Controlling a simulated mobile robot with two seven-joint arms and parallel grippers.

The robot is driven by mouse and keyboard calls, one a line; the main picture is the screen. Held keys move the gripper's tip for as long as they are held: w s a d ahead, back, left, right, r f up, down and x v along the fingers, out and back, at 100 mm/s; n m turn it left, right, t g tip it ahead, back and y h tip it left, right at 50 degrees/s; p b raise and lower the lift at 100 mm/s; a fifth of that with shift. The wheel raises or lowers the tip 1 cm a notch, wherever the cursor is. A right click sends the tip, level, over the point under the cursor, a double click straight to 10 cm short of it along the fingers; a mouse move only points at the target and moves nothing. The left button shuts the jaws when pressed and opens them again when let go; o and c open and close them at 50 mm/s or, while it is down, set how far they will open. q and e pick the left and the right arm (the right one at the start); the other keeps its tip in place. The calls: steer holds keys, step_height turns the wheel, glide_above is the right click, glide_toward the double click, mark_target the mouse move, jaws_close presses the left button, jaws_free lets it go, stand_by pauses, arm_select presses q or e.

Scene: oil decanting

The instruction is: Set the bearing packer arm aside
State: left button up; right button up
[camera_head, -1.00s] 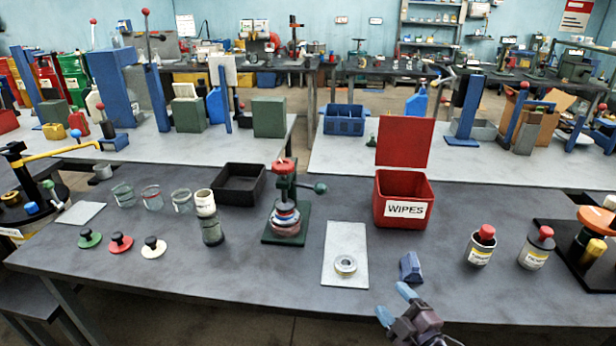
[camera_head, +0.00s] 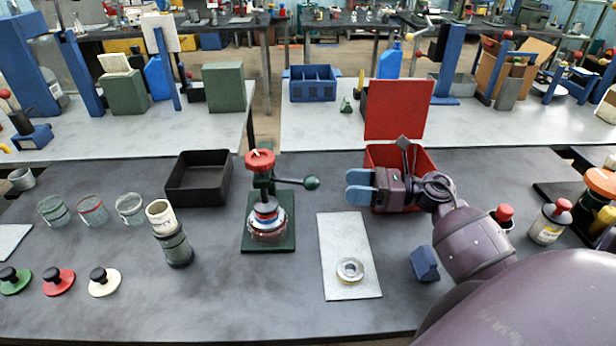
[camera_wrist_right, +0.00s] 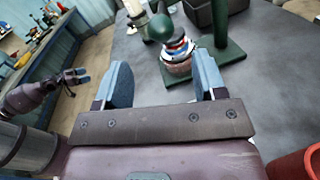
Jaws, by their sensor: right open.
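The bearing packer (camera_head: 268,232) stands upright on its green base in the middle of the table, with a red cap on top. Its arm (camera_head: 292,181) sticks out to the right and ends in a green ball (camera_head: 311,183). My right gripper (camera_head: 352,186) is open and empty, just right of the ball, with its fingers pointing left at it. In the right wrist view the green ball (camera_wrist_right: 162,27) lies ahead between the open fingers (camera_wrist_right: 163,75), apart from them. My left gripper (camera_wrist_right: 78,76) shows at the left of that view; its jaws are too small to judge.
The red wipes box (camera_head: 400,105) with its lid up is behind and partly under my right gripper. A black tray (camera_head: 200,178) is left of the packer. A white plate with a metal ring (camera_head: 350,270) and a blue block (camera_head: 424,263) lie in front.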

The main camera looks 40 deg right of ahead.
mark_target(318, 179)
steer(key=p+x, duration=0.1)
steer(key=x, duration=0.7)
steer(key=shift+p, duration=0.3)
steer(key=shift+w+a, duration=0.5)
steer(key=shift+a, duration=0.05)
steer(key=c, duration=0.9)
jaws_close()
steer(key=shift+w+d+f+b, duration=0.1)
steer(key=shift+d+f+b, duration=0.05)
steer(key=shift+d+b, duration=0.15)
steer(key=w+d+n+g+y+b, duration=0.2)
steer(key=d+g+b, duration=0.4)
steer(key=b, duration=0.3)
steer(key=shift+r+n+y, duration=0.25)
steer(key=shift+n+y, duration=0.65)
steer(key=shift+n, duration=0.3)
